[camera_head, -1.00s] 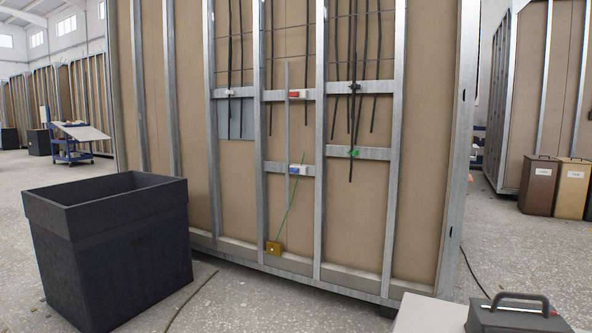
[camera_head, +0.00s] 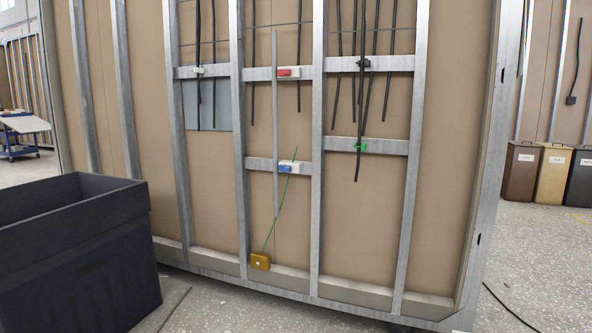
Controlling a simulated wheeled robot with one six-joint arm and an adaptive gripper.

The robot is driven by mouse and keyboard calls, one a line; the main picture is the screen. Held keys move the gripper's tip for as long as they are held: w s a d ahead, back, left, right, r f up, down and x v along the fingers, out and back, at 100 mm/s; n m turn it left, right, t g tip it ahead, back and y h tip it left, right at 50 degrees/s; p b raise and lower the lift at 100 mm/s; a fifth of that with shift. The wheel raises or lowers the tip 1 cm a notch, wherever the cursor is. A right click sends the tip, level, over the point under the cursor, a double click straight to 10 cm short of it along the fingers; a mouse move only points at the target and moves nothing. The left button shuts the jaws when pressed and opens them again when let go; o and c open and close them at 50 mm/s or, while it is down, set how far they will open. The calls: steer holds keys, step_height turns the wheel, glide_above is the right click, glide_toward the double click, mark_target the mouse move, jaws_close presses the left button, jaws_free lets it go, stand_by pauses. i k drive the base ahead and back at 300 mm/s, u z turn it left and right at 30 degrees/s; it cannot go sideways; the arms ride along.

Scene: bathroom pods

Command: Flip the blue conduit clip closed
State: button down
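The blue conduit clip (camera_head: 286,169) is on the lower cross rail (camera_head: 261,164) between two metal studs, just left of the middle of the head view. It shows a blue part and a white part. It is too small to tell whether it is open or closed. A grey conduit (camera_head: 275,120) runs upright beside it, and a thin green wire (camera_head: 278,205) passes by it down to a yellow box (camera_head: 260,261). My gripper is not in view.
A red clip (camera_head: 288,73) is on the upper rail and a green clip (camera_head: 361,146) on the right rail. Black cables hang above. A large dark bin (camera_head: 75,250) stands at lower left. Brown, tan and dark bins stand at far right. Grey floor before the wall is clear.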

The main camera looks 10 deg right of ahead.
mark_target(286, 168)
steer(key=k, duration=0.65)
steer(key=u, duration=0.55)
steer(key=i, duration=1.65)
steer(key=z, duration=0.6)
steer(key=i, duration=0.55)
steer(key=z, duration=0.35)
